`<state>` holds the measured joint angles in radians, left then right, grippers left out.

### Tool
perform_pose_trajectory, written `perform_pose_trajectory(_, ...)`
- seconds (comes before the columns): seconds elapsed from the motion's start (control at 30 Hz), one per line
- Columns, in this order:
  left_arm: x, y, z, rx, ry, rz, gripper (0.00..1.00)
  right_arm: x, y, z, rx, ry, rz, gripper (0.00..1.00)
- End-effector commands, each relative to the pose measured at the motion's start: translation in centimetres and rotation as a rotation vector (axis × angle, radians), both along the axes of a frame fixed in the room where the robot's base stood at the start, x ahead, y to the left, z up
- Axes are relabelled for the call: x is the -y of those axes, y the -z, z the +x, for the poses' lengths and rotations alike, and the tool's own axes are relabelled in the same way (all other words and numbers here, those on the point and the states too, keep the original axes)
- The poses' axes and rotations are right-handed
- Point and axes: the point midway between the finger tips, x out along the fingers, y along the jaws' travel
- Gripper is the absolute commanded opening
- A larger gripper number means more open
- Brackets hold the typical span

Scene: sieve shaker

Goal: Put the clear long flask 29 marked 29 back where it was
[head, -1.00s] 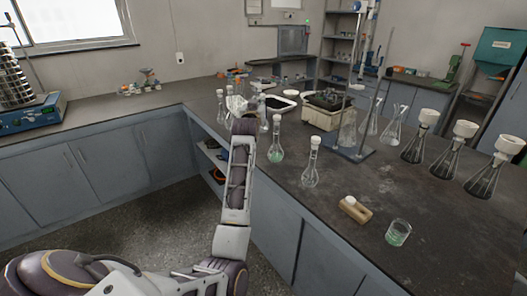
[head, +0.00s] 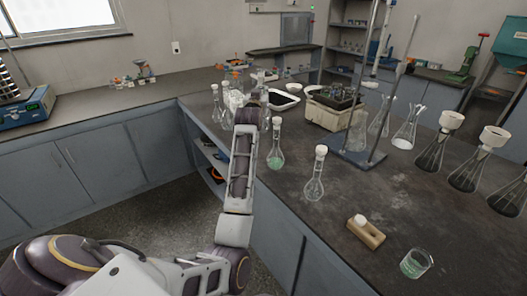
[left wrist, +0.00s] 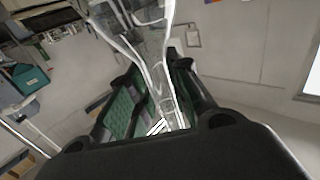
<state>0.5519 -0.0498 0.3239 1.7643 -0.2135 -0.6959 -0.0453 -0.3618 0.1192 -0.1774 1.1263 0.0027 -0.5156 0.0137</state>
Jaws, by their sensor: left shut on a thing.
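My left gripper (head: 236,101) is over the back part of the dark bench, largely hidden behind my own forearm in the head view. In the left wrist view the padded green fingers of the left gripper (left wrist: 157,92) are shut on a clear glass flask (left wrist: 160,60), its narrow neck between them and its glass widening away from the palm. No number is readable on it. Two similar stoppered flasks stand upright on the bench: one with green liquid (head: 276,150), and a clear one (head: 315,180) nearer the front. My right gripper is not in view.
A retort stand (head: 358,155) and a boxy device (head: 333,112) stand beyond the flasks. Funnel-topped conical flasks (head: 478,165) line the right side. A wooden block (head: 366,232) and a green-tinted beaker (head: 416,263) are near the front edge.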

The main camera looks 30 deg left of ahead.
Motion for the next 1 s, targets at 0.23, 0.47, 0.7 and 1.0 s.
perform_pose_trajectory(0.23, 0.0, -0.1, 0.0, 0.002, 0.000, 0.001, 0.00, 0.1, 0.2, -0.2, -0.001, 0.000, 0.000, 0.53)
perform_pose_trajectory(0.47, 0.0, -0.1, 0.0, 0.002, 0.000, 0.001, 0.00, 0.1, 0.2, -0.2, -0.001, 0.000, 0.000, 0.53)
perform_pose_trajectory(0.7, 0.0, 1.1, 0.0, 0.001, 0.000, 0.000, 0.00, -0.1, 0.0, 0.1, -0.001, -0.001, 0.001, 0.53)
perform_pose_trajectory(1.0, 0.0, 5.8, -0.1, -0.001, 0.000, -0.002, 0.00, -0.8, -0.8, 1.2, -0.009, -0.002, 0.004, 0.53)
